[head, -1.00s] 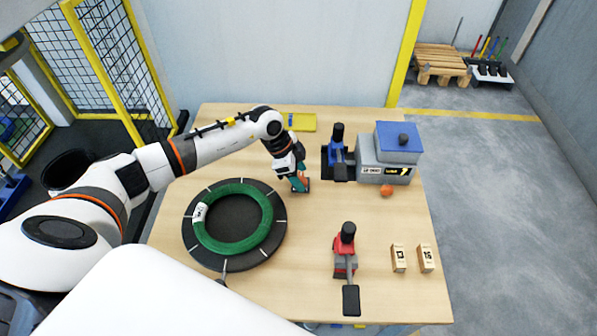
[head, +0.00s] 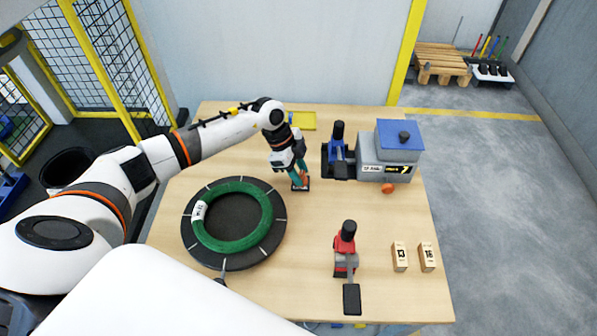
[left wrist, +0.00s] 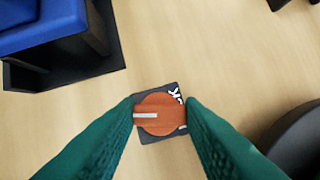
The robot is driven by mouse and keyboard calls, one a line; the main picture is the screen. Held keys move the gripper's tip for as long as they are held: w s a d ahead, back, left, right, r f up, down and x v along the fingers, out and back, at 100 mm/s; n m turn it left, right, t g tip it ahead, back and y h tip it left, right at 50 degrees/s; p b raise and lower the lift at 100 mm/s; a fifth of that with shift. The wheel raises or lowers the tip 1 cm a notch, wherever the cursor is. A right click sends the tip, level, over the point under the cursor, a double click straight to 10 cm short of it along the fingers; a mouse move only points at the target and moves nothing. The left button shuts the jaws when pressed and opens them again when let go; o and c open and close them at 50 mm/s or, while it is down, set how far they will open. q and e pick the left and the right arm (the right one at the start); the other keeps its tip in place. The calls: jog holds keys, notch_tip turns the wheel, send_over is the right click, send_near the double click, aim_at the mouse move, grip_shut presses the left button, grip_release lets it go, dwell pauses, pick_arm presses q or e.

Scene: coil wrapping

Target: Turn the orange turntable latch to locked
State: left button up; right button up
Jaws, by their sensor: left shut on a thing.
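The orange latch (left wrist: 160,114) is a round knob with a pale line across it, on a small dark base plate (left wrist: 172,90) with white lettering partly covered. In the left wrist view the two green fingers of my left gripper (left wrist: 160,116) are on either side of the knob and shut on it. In the head view my left gripper (head: 301,180) points down at the latch's base, right of the turntable (head: 273,248). The knob itself is mostly hidden there by the fingers. My right gripper is not in view.
A green coil (head: 204,238) lies on the black turntable. A blue-handled clamp (head: 338,150) and a grey box with blue top (head: 400,137) stand right of the gripper. A red-handled clamp (head: 346,245) and two small wooden blocks (head: 400,257) are at front right.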

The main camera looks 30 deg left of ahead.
pick_arm(q)
jog(key=m, duration=0.2)
jog(key=m+g+b, duration=0.1)
jog(key=shift+w+m, duration=0.2)
jog(key=shift+m, duration=0.2)
jog(key=m+g+b, duration=0.1)
jog(key=m+b, duration=0.1)
jog(key=m, duration=0.1)
jog(key=shift+w+d+m+g, duration=0.1)
jog(key=shift+m+g, duration=0.2)
jog(key=shift+g, duration=0.1)
jog(key=m+b, duration=0.1)
jog(key=m, duration=0.1)
jog(key=m+g+y+b, duration=0.1)
jog(key=m+b, duration=0.1)
jog(key=shift+w+y, duration=0.1)
jog(key=shift+y, duration=0.2)
jog(key=shift+d+m+g+y+b, duration=0.1)
jog(key=shift+m+g+y+b, duration=0.25)
jog(key=shift+m, duration=0.5)
jog(key=shift+m+g+y+b, duration=0.15)
jog(key=shift+m+b, duration=0.25)
jog(key=shift+m, duration=0.45)
jog(key=shift+r, duration=0.1)
jog(key=o, duration=1)
